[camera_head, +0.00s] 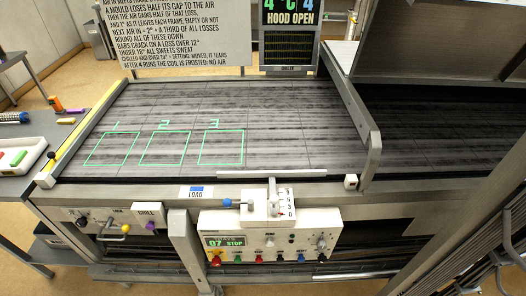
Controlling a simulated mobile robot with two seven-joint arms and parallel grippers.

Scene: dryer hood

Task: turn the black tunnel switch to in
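No label that I can read marks the tunnel switch. A small black knob (81,220) sits at the left end of the left white panel (103,212) under the belt's front edge. Neither of my grippers is in view.
The left panel also has a lever with a yellow ball (125,229) and a purple knob (150,225). The dark belt (285,130) has three empty green squares. The hood (440,40) stands at right.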

